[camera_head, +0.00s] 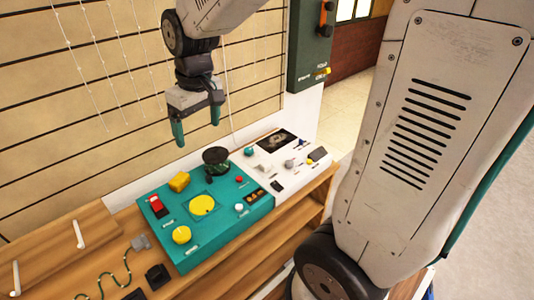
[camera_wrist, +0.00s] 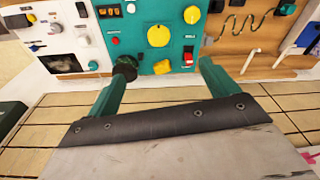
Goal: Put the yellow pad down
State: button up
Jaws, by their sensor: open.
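A small yellow block (camera_head: 179,181), which looks like the yellow pad, rests on the back left part of the teal panel (camera_head: 225,222). In the wrist view it shows as a small yellow shape (camera_wrist: 162,67) at the panel's near edge, between the fingertips in the picture. A flat round yellow disc (camera_head: 202,205) lies inside a square outline in the panel's middle. My gripper (camera_head: 197,128) is open and empty, its green fingers pointing down above the panel's back edge, clear of the block. It also shows in the wrist view (camera_wrist: 165,74).
The panel also carries a red switch (camera_head: 156,207), a yellow knob (camera_head: 182,235) and a dark round thing (camera_head: 216,160). A white panel (camera_head: 290,160) with small parts adjoins on the right. A slatted wall (camera_head: 80,100) stands behind. Wooden boards with hooks lie at left.

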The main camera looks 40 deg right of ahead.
jog(key=s+r+m, duration=0.1)
jog(key=s+r, duration=0.1)
jog(key=s, duration=0.9)
jog(key=s+d+r+m, duration=0.1)
jog(key=s, duration=0.9)
jog(key=shift+s+d+r, duration=0.15)
jog(key=shift+s+r, duration=0.25)
jog(key=shift+o, duration=0.5)
